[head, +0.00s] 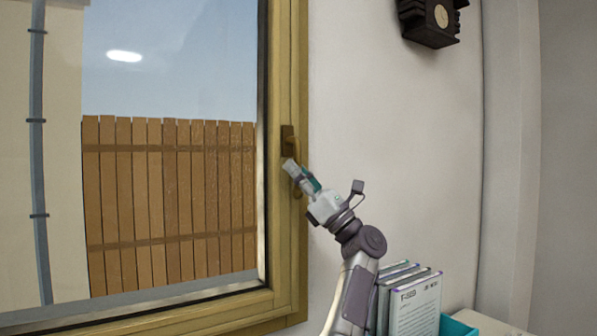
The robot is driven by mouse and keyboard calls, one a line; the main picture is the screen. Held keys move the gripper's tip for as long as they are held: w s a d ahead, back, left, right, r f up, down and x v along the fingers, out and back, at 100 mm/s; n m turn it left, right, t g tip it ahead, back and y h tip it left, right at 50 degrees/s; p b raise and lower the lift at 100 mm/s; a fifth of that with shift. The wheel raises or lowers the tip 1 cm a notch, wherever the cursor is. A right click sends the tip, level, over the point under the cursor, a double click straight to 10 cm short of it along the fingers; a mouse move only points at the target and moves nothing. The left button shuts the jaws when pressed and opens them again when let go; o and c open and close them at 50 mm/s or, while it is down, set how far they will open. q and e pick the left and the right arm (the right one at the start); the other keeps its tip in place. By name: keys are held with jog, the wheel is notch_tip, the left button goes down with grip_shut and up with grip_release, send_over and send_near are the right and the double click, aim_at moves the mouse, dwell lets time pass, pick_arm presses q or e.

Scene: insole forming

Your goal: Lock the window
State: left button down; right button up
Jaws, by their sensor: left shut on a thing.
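The window (284,75) has a wooden frame, and its sash looks flush with the frame. Its brown handle (288,141) sits on the right side of the frame, with its plate upright. My left gripper (291,168) is at the lower part of the handle, reaching up from the lower right, and is shut on it. The fingers hide most of the lever, which seems to point downward. My right gripper is out of view.
Several upright books (415,303) stand beside my arm at the lower right, next to a teal box (456,326). The wall (405,140) around the gripper is bare.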

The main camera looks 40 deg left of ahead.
pick_arm(q)
jog(key=shift+r, duration=0.1)
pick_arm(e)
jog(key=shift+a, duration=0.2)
pick_arm(q)
jog(key=c, duration=1.1)
grip_release()
jog(key=shift+w, duration=0.1)
jog(key=shift+d+f, duration=0.15)
jog(key=shift+f, duration=0.05)
jog(key=v, duration=1.1)
jog(key=shift+d+f, duration=0.25)
